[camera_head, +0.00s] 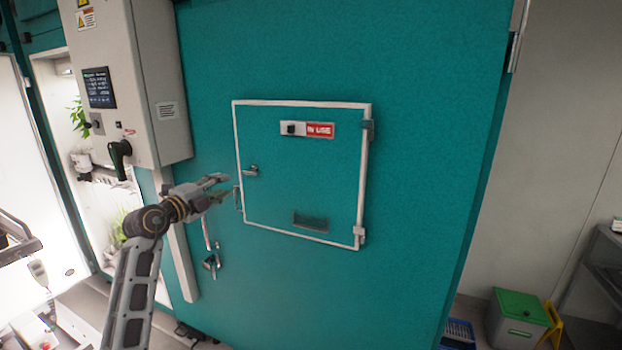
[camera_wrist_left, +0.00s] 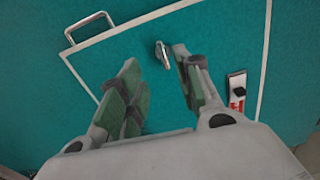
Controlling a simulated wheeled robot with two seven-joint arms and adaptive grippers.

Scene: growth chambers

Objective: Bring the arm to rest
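My left arm comes in from the lower left in the head view. Its gripper (camera_head: 219,189) is in front of the teal chamber wall, just left of a small white-framed hatch (camera_head: 300,190). In the left wrist view the gripper (camera_wrist_left: 163,88) has its two green-padded fingers apart with nothing between them. A small metal latch (camera_head: 251,170) on the hatch shows beyond the fingertips; it also shows in the left wrist view (camera_wrist_left: 162,54). The hatch looks closed, and its slider sign (camera_head: 307,129) reads IN USE. My right gripper is not in view.
A metal pull handle (camera_head: 238,197) sits at the hatch's left edge. A grey control box (camera_head: 130,80) with a screen stands at the upper left. A lit chamber with plants is at the far left. A green-lidded bin (camera_head: 518,305) stands on the floor at the right.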

